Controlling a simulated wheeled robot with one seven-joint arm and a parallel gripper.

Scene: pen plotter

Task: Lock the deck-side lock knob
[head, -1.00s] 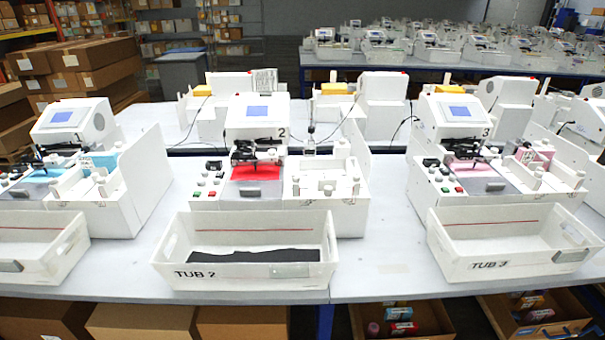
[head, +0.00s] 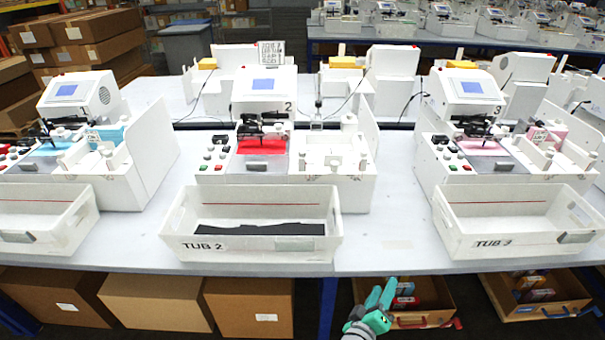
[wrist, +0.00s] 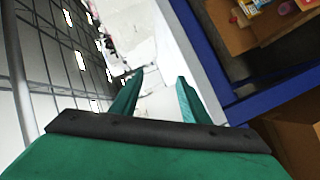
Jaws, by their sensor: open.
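Three white pen plotters stand on the table. The middle plotter (head: 265,90), marked 2, has a red sheet (head: 262,146) on its deck and small knobs and buttons (head: 215,154) left of it. Which of these is the deck-side lock knob I cannot tell at this size. My gripper (head: 383,293) is green and open, low in front of the table's front edge, right of TUB 2 and well away from the plotters. In the wrist view my gripper (wrist: 160,80) is open with nothing between its fingers.
The white tubs TUB 2 (head: 260,244) and TUB 3 (head: 540,237) stand along the table's front edge, before the plotters. The table (head: 395,205) is clear between them. Cardboard boxes (head: 155,302) and open bins (head: 425,300) sit underneath.

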